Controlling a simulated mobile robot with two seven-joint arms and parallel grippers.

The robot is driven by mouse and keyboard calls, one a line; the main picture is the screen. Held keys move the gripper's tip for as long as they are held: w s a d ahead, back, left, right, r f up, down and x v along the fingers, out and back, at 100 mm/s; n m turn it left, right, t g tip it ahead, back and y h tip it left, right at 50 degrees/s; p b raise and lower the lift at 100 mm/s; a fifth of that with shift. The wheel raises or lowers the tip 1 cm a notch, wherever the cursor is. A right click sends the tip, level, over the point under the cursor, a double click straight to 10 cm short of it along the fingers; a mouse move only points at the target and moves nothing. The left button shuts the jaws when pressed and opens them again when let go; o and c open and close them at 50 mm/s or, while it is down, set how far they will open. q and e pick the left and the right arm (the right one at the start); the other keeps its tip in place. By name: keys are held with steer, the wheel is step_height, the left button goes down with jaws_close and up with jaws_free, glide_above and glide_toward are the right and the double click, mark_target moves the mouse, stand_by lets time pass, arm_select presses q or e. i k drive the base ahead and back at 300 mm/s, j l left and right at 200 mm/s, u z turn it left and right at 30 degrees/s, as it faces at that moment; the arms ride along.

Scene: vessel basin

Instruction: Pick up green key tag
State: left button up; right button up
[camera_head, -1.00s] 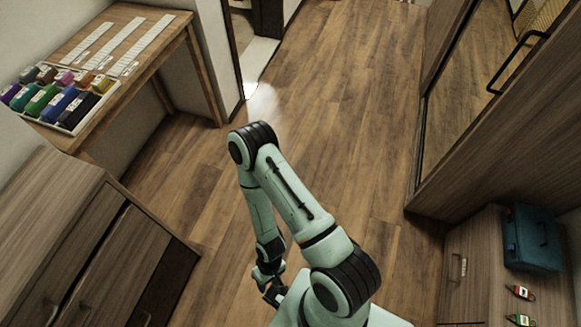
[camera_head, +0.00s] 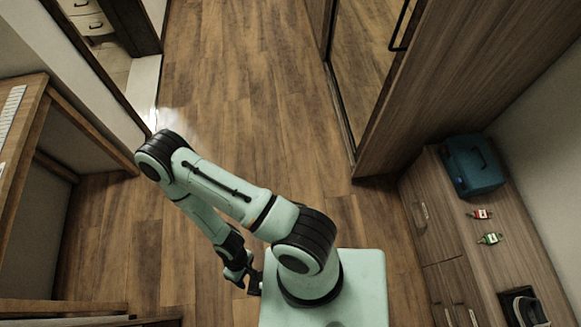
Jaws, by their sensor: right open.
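A small green key tag (camera_head: 491,239) lies on top of the wooden cabinet at the right, with a red key tag (camera_head: 480,214) just behind it. My right gripper (camera_head: 252,283) hangs beside my own body in the lower middle, well to the left of the cabinet and far from the tag. It is open and nothing shows between its fingers. My left gripper is not in view.
A teal case (camera_head: 472,166) stands on the cabinet (camera_head: 460,222) behind the tags. A dark object (camera_head: 525,307) sits nearer on the same top. A tall wardrobe (camera_head: 440,80) rises behind the cabinet. The wooden floor (camera_head: 245,90) ahead is clear. A wooden desk (camera_head: 22,130) is at the left.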

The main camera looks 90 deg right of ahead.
mark_target(493, 238)
steer(key=i+l+u, duration=0.1)
steer(key=l+u, duration=0.7)
steer(key=j+u, duration=0.1)
steer(key=u, duration=5)
steer(key=i+j+u, duration=0.5)
steer(key=i, duration=0.35)
